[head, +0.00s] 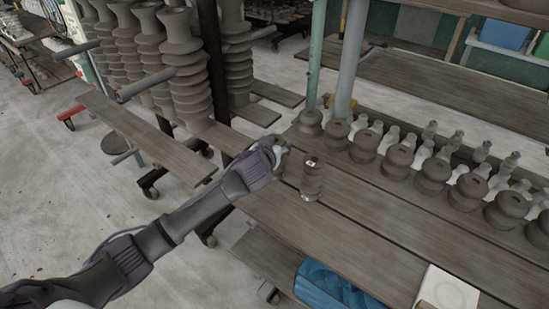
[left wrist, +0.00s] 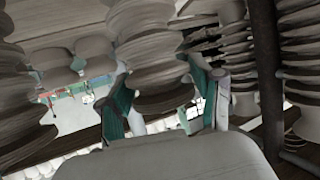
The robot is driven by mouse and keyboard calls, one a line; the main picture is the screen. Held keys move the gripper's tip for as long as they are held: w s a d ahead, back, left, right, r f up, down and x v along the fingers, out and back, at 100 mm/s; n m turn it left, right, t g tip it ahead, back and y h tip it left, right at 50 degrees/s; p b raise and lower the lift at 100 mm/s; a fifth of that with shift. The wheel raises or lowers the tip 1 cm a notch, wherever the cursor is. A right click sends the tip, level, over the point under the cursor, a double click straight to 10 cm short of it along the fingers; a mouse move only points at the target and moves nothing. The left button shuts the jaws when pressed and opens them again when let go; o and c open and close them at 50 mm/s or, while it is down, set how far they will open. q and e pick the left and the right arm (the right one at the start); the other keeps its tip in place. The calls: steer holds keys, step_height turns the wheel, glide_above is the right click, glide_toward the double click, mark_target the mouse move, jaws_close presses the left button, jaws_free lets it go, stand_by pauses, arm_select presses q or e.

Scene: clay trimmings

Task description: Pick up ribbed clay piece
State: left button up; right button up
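A dark ribbed clay piece (head: 312,180) stands upright near the left end of the plank table (head: 345,229) in the head view, with a small pale mark at its top. My left gripper (head: 282,151) is just to the left of it, at about the height of its top. In the left wrist view my left gripper (left wrist: 165,88) has its two green-sided fingers spread apart. A ribbed clay piece (left wrist: 150,52) shows between and beyond them. I cannot tell whether the fingers touch it. My right gripper is in neither view.
Several rounded dark clay pieces (head: 433,176) and paler bottle-like pieces (head: 398,160) stand in rows along the table's back. Tall ribbed columns (head: 184,75) stand on a rack at left. A white square slab (head: 447,291) lies at front right. The table's front middle is bare.

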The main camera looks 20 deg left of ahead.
arm_select(q)
steer(key=c, duration=1.1)
steer(key=shift+r, duration=0.1)
jaws_close()
steer(key=shift+w+r, duration=0.1)
